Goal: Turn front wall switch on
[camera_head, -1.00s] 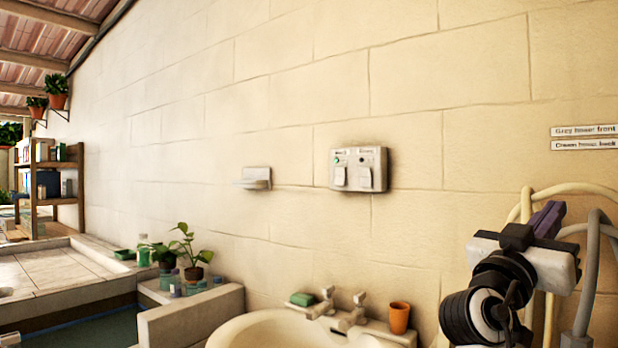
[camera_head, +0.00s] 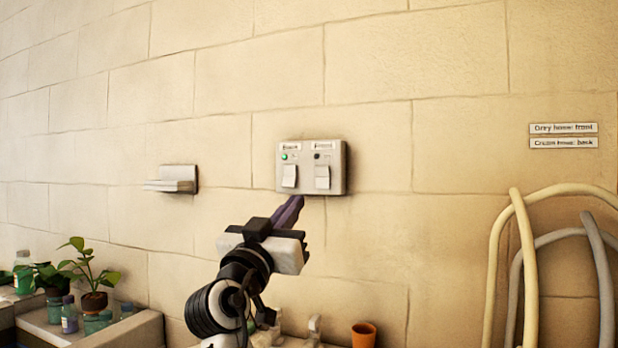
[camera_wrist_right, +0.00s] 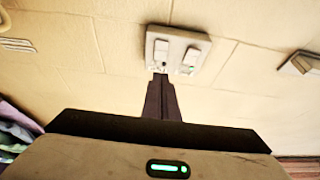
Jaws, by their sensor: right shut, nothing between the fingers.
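A pale switch box (camera_head: 311,168) is on the wall with two white rocker switches under small labels. The front switch (camera_head: 322,177) is the right one in the head view, with a dark indicator above it. The back switch (camera_head: 289,176) on the left has a green light. My right gripper (camera_head: 297,202) is shut and empty, its purple fingers appearing just below the box; contact cannot be told. In the right wrist view the picture is turned over: the fingertips (camera_wrist_right: 160,77) line up with the front switch (camera_wrist_right: 160,48). My left gripper is not in view.
A small wall shelf (camera_head: 178,181) is left of the box. Hoses (camera_head: 527,260) hang at right under two label plates (camera_head: 563,135). Below are an orange cup (camera_head: 363,335), taps (camera_head: 314,330) and potted plants (camera_head: 92,300). The wall around the box is clear.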

